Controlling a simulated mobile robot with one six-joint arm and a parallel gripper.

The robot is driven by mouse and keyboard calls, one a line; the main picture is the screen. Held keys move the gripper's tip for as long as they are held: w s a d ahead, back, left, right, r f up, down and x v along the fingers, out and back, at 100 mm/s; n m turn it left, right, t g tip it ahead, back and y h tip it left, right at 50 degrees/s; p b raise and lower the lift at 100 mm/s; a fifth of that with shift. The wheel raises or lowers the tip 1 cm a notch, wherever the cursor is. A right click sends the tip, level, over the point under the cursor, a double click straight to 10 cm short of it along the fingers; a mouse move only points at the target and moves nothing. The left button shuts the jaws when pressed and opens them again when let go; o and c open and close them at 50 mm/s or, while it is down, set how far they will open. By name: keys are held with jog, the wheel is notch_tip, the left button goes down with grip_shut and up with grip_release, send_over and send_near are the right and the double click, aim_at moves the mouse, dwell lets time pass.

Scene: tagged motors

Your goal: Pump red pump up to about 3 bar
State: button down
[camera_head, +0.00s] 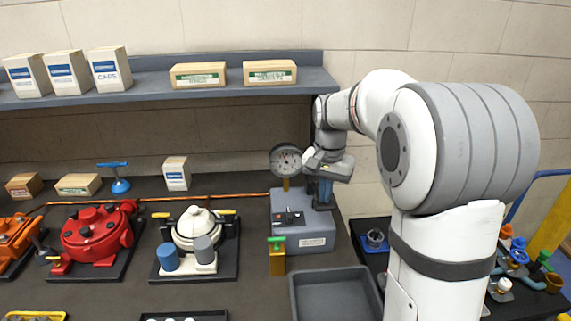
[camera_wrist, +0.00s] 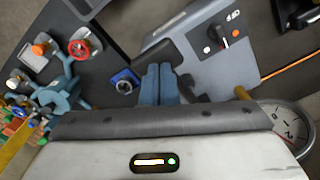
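A red, round-bodied unit (camera_head: 97,235) with dark knobs, the only large red unit in view, sits on a black base at the left in the head view. A round white-faced gauge (camera_head: 287,160) stands on a grey box (camera_head: 305,238) at centre; it also shows at the right edge of the wrist view (camera_wrist: 290,124). Its needle is too small to read. My gripper (camera_head: 322,188) is pointed down at the box's right rear side, far from the red unit. Its blue fingers (camera_wrist: 161,84) are close together beside black parts; whether they hold anything is unclear.
A white unit (camera_head: 198,226) stands between the red unit and the grey box. A green-topped yellow post (camera_head: 277,256) and an empty grey tray (camera_head: 335,275) are in front of the box. Boxes line the shelf (camera_head: 215,88). Valves and fittings (camera_head: 515,258) lie at right.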

jog(key=shift+f+b, duration=0.85)
jog(key=shift+f, duration=0.65)
jog(key=shift+r+p, duration=1.85)
jog(key=shift+r, duration=0.55)
notch_tip(320, 180, up, 5)
jog(key=p, duration=0.4)
jog(key=s+f+n+t+b, duration=0.1)
jog(key=s+n, duration=0.5)
jog(key=s, duration=1.8)
jog(key=shift+s+f+t+b, duration=0.25)
jog(key=shift+f+t, duration=0.45)
jog(key=shift+t, duration=0.5)
